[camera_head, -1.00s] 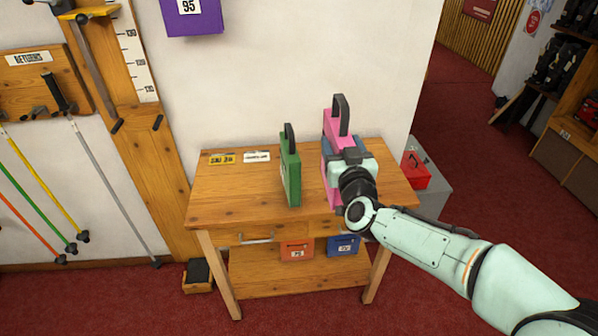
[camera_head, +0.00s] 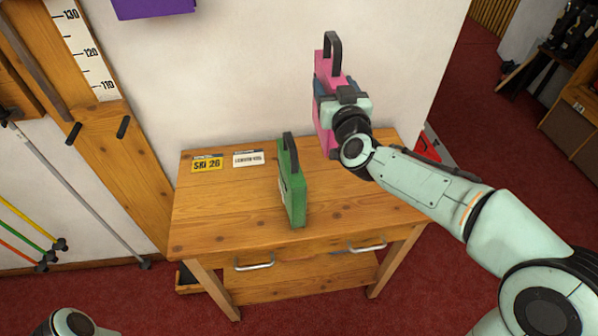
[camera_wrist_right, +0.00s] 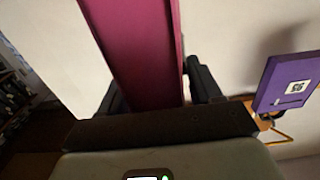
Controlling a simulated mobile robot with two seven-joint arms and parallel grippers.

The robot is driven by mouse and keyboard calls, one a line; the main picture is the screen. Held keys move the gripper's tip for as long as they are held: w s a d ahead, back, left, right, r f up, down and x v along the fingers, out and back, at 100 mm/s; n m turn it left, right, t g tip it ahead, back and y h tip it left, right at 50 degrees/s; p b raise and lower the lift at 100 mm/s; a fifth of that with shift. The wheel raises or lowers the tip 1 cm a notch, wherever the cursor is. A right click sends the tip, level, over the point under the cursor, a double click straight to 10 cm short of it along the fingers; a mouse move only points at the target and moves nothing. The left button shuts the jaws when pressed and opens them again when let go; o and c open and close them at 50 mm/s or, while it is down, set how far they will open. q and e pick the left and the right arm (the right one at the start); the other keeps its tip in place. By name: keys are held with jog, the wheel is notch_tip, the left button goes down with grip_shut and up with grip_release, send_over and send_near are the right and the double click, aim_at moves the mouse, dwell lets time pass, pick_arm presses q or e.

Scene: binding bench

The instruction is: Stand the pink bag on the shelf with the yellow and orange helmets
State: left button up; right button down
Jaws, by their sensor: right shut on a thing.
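The pink bag (camera_head: 324,66), with a dark handle on top, is upright in the air above the right back part of the wooden bench (camera_head: 230,215). My right gripper (camera_head: 335,97) is shut on it, and the gripper and wrist hide part of its side. In the right wrist view the pink bag (camera_wrist_right: 135,50) stands between the two dark fingers (camera_wrist_right: 155,88). A shelf with yellow and orange helmets is not seen. My left gripper is out of view.
A green bag (camera_head: 293,190) stands on the bench, left of the held bag. Two small plates, one yellow (camera_head: 207,163) and one white (camera_head: 248,158), lie at the back left.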

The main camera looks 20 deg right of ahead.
aim_at(329, 138)
jog(key=shift+w, duration=0.2)
jog(key=f, duration=0.2)
jog(key=f+b, duration=0.1)
jog(key=f, duration=0.2)
jog(key=f+b, duration=0.1)
jog(key=f, duration=0.1)
jog(key=shift+s+f, duration=0.15)
jog(key=shift+s, duration=0.15)
notch_tip(329, 138, down, 7)
jog(key=shift+w+f+b, duration=0.1)
jog(key=shift+w+b, duration=0.05)
jog(key=shift+b, duration=0.7)
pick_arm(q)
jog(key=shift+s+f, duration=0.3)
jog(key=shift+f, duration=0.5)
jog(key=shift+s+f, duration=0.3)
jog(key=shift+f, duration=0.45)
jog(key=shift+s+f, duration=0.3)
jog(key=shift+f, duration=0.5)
pick_arm(e)
jog(key=shift+f, duration=2.55)
pick_arm(q)
jog(key=shift+b, duration=0.3)
